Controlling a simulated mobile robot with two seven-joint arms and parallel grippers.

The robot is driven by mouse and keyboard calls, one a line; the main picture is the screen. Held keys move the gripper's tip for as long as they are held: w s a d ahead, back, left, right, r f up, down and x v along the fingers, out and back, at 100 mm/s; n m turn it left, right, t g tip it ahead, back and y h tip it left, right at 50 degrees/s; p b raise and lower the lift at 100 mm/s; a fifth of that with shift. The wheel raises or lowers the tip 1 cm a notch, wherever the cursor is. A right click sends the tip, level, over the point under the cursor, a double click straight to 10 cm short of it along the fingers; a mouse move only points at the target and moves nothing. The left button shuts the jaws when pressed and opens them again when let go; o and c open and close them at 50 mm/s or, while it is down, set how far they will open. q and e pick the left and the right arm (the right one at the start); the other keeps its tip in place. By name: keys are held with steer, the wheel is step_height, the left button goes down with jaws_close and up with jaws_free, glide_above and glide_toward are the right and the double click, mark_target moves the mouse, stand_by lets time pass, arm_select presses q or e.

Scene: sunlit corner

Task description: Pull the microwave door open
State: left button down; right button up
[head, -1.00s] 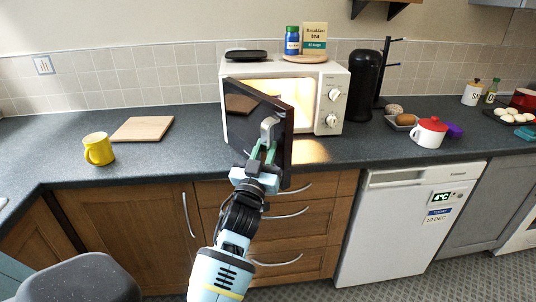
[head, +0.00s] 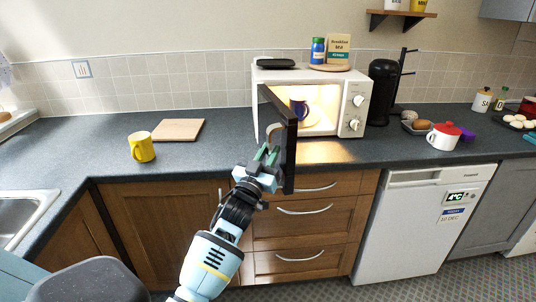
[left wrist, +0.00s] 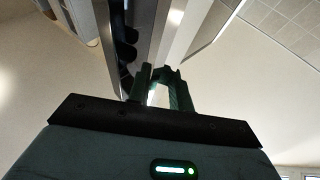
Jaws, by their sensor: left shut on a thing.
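The white microwave (head: 340,75) stands on the counter at the wall, its two dials at the right of its front. Its dark door (head: 291,150) is swung wide open towards me, seen nearly edge-on, and the lit inside shows a dark blue mug (head: 301,108). My left gripper (head: 267,155) is shut on the grey door handle (head: 273,130), on the left side of the door. In the left wrist view the green fingers (left wrist: 163,85) close around a pale bar. My right gripper is in neither view.
A yellow mug (head: 142,147) and a wooden board (head: 178,130) are on the counter left of the door. A black cylinder (head: 382,90) and a red-lidded white pot (head: 443,137) stand to the right. Brown drawers (head: 300,232) lie below.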

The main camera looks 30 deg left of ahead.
arm_select(q)
steer(key=shift+r, duration=0.15)
stand_by(0.3)
steer(key=c, duration=1.2)
jaws_free()
steer(key=shift+s, duration=0.1)
steer(key=shift+s+f, duration=0.25)
steer(key=shift+f, duration=0.1)
steer(key=v, duration=0.7)
steer(key=shift+b, duration=0.45)
